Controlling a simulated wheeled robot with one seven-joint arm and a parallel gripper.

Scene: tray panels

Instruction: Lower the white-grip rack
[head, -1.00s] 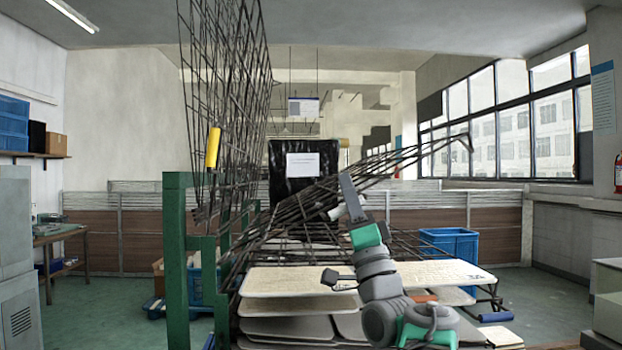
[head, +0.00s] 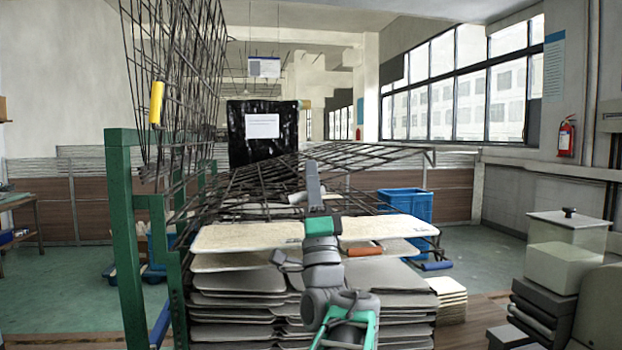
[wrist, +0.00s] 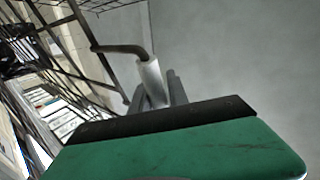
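The white-grip rack is a dark wire panel (head: 372,154), hinged toward the green frame and tilted slightly up to the right, above a pale board (head: 245,236). Its white grip (wrist: 151,80) sits on a bent dark rod; in the head view the grip is small and partly hidden beside my fingers. My gripper (head: 312,180) is at this grip. In the wrist view the grip lies between the grey fingers, which appear closed on it; the far finger is partly hidden.
A raised wire rack with a yellow grip (head: 157,102) stands upright at left on the green frame (head: 122,215). Lower racks hold stacked boards, with an orange grip (head: 365,250) and a blue grip (head: 437,266). A blue bin (head: 405,205) stands behind; floor at right is partly clear.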

